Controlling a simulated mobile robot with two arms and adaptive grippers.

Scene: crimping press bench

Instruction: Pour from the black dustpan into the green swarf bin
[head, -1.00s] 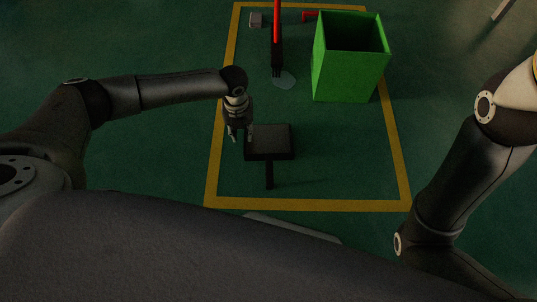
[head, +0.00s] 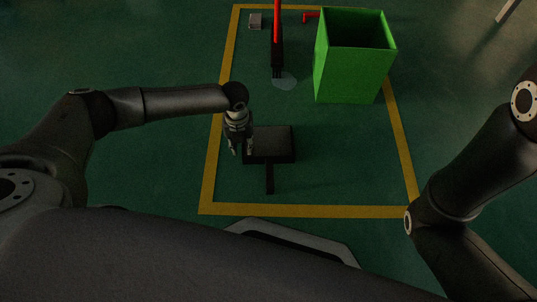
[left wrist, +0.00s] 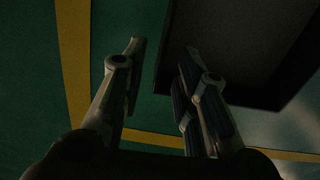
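The black dustpan (head: 270,143) lies on the green floor in the middle of the head view, its handle (head: 269,178) pointing toward me. The green swarf bin (head: 345,77) stands upright behind it to the right, its top open and dark inside. My left gripper (head: 242,149) is at the dustpan's left edge, fingers apart. In the left wrist view the fingers of my left gripper (left wrist: 163,50) are spread, with the dustpan's dark edge (left wrist: 240,50) between and beyond the right finger. I cannot tell whether they touch it. The dustpan's contents are not visible. My right gripper is out of view.
A black tool with a red handle (head: 277,45) stands behind the dustpan, near a pale patch (head: 285,82) on the floor. A small grey block (head: 255,21) and a red item (head: 311,15) are further back. Yellow floor tape (head: 310,211) surrounds the area.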

